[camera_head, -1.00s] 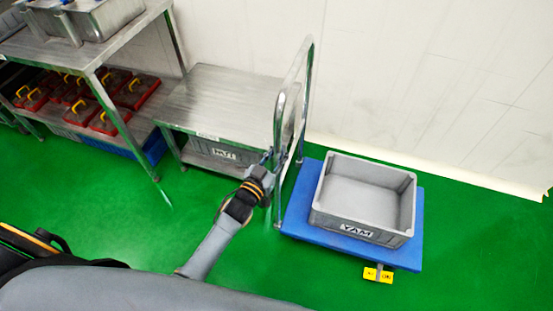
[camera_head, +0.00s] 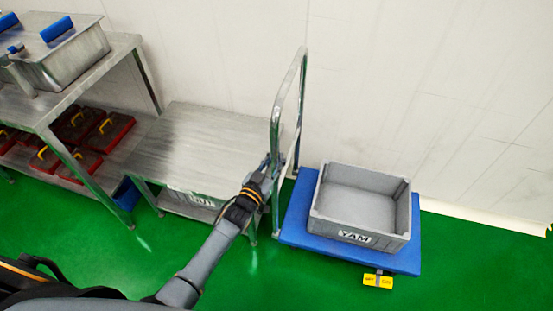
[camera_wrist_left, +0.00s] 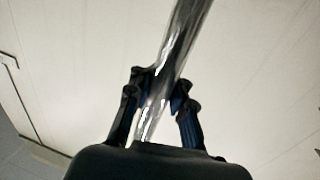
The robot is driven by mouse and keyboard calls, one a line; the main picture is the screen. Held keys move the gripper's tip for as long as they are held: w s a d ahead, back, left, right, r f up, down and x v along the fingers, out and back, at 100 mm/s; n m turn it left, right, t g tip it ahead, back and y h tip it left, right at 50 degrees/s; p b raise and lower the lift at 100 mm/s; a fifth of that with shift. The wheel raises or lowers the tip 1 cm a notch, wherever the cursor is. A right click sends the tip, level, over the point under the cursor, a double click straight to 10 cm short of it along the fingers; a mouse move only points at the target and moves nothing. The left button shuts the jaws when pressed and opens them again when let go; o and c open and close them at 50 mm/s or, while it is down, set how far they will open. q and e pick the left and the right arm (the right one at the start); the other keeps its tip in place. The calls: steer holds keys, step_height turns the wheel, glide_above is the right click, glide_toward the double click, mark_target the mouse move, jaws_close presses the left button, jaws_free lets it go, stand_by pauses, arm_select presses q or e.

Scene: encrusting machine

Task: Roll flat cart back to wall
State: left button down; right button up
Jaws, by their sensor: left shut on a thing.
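The flat cart has a blue deck (camera_head: 300,232) and a shiny metal push handle (camera_head: 276,108) at its left end, and it stands on the green floor near the wall (camera_head: 430,100). A grey crate (camera_head: 398,240) labelled YAM sits on the deck. My left gripper (camera_head: 265,178) is shut on the cart handle's near upright. In the left wrist view, the gripper's fingers (camera_wrist_left: 160,92) lie on both sides of the metal tube (camera_wrist_left: 182,38). My right gripper is not in view.
A low metal table (camera_head: 195,145) with a NUT bin (camera_head: 201,199) under it stands left of the cart. A metal shelf (camera_head: 90,85) holds bins and red boxes. Green floor is clear in front.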

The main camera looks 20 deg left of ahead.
arm_select(q)
steer(key=shift+w+a, duration=0.2)
steer(key=shift+w, duration=0.15)
steer(key=c, duration=1.2)
jaws_free()
steer(key=shift+a, duration=0.1)
steer(key=shift+o, duration=0.2)
steer(key=shift+s, duration=0.4)
steer(key=v, duration=1.1)
steer(key=shift+s, duration=0.15)
